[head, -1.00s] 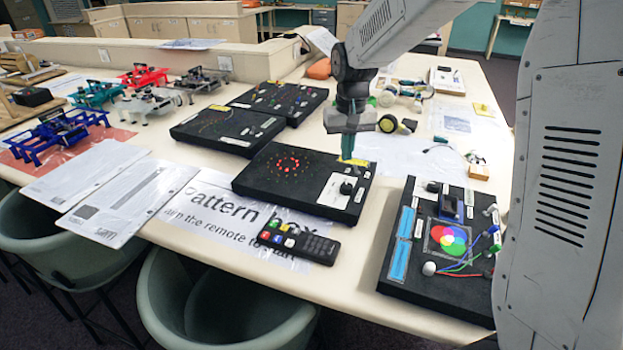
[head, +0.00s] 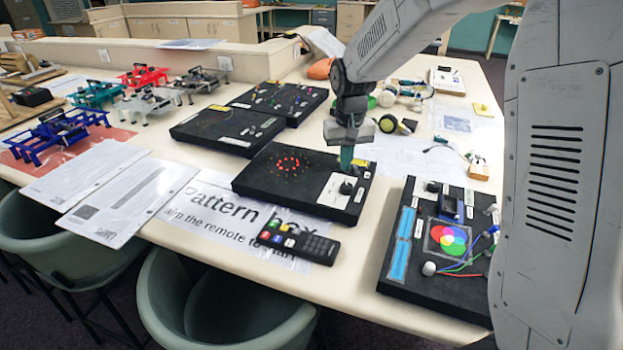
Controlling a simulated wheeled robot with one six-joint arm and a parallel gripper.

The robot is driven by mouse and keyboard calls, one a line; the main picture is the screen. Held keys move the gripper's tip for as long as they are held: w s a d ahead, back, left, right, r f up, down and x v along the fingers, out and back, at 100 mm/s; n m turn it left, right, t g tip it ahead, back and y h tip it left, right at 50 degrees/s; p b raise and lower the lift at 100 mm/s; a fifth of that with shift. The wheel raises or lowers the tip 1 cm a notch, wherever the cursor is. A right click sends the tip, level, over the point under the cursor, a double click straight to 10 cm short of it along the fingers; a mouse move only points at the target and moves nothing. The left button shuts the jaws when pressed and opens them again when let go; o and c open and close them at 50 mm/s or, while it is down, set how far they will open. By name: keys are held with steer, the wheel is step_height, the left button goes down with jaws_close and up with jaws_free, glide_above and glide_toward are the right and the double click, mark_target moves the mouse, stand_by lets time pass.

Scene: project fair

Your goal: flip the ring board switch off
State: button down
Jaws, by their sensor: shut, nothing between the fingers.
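The ring board (head: 262,181) is a flat black board on the table in the head view, with a ring of red lights (head: 289,164) lit. A white plate (head: 331,192) with a black switch or knob (head: 347,187) sits at its right end. My gripper (head: 346,170) is shut and empty, pointing down at the board's right end, just above or at the black switch. I cannot tell whether it touches. The fingers hide part of the plate's upper edge, and the switch's position is too small to read.
A black board with a colour disc (head: 400,270) and wires lies at right. A remote (head: 298,242) lies in front on a "Pattern box" sheet (head: 215,222). Two black boards (head: 225,128) (head: 310,98) lie behind. Wheeled parts (head: 390,124) lie beyond my gripper.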

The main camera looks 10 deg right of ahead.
steer(key=shift+s+d, duration=0.45)
steer(key=shift+d, duration=0.2)
stand_by(0.4)
steer(key=shift+w+a+r, duration=0.1)
steer(key=shift+a+r, duration=0.05)
steer(key=shift+r, duration=1.6)
steer(key=shift+w+a+r, duration=0.1)
steer(key=shift+a+r, duration=0.05)
steer(key=shift+r, duration=1.55)
steer(key=shift+g, duration=0.6)
steer(key=s, duration=0.2)
steer(key=s+f, duration=0.1)
steer(key=s, duration=0.2)
steer(key=shift+d, duration=0.15)
steer(key=s+d+r+t, duration=0.1)
steer(key=s+r, duration=0.2)
steer(key=s, duration=1.1)
steer(key=s+d+r+t, duration=0.1)
steer(key=s+r, duration=0.2)
steer(key=s, duration=1.1)
steer(key=shift+s+r+n, duration=0.15)
steer(key=shift+s+n, duration=0.1)
steer(key=shift+n, duration=0.15)
